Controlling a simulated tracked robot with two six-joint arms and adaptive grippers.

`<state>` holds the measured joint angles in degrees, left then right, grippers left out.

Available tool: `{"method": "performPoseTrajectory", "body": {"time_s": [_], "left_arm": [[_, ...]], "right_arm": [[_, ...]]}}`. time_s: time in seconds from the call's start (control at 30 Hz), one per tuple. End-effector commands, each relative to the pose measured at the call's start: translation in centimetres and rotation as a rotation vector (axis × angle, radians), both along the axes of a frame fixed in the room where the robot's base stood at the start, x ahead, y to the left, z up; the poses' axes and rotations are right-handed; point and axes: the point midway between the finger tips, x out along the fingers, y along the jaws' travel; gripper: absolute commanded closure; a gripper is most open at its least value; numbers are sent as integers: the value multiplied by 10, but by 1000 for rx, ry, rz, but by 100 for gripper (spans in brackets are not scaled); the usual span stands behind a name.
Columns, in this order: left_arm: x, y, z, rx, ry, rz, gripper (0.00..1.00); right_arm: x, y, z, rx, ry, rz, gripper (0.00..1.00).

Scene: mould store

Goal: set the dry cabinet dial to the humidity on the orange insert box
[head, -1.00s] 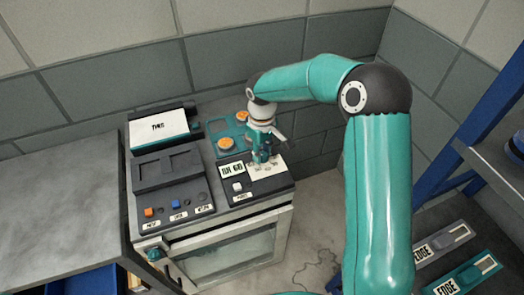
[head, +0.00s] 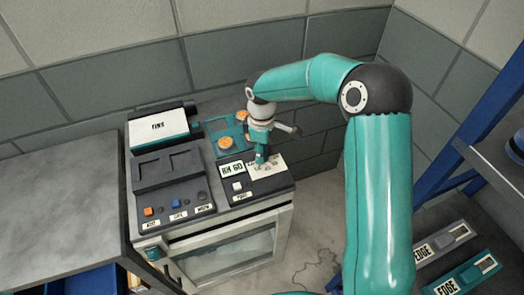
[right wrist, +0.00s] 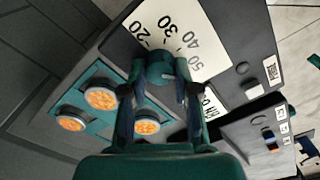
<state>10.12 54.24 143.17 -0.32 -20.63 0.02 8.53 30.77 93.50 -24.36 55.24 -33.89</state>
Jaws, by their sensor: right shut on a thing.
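The dry cabinet (head: 218,258) stands against the wall with a control panel on top. Its dial (right wrist: 160,68) is a teal knob beside a white scale plate (head: 275,168); 20, 30, 40 and 50 show on the plate in the right wrist view. My right gripper (head: 261,160) points down over the plate, its fingers shut on the dial, one on each side. The dial's pointer cannot be made out. A small readout (head: 232,170) next to the plate seems to read RH 60. No orange insert box can be made out. My left gripper is out of view.
Orange round pieces (head: 226,142) sit on a teal plate behind the dial. A white-topped box (head: 158,126) and a dark tray (head: 168,169) stand left of it. Small buttons (head: 175,204) line the front. A grey table (head: 60,210) is at left, a blue rack at right.

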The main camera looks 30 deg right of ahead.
Motion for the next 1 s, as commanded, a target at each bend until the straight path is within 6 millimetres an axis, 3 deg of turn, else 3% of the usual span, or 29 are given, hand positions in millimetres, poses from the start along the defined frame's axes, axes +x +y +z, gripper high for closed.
{"method": "performPoseTrajectory", "body": {"time_s": [0.33, 0.87, 0.9, 1.0], "left_arm": [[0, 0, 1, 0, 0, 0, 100], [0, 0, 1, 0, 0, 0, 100], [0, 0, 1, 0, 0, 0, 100], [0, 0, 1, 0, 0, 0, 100]], "right_arm": [[1, 0, 1, -2, -4, 178, 100], [1, 0, 2, -2, -6, 214, 100], [1, 0, 2, -2, -6, 213, 68], [1, 0, 1, -2, -6, 213, 52]]}}
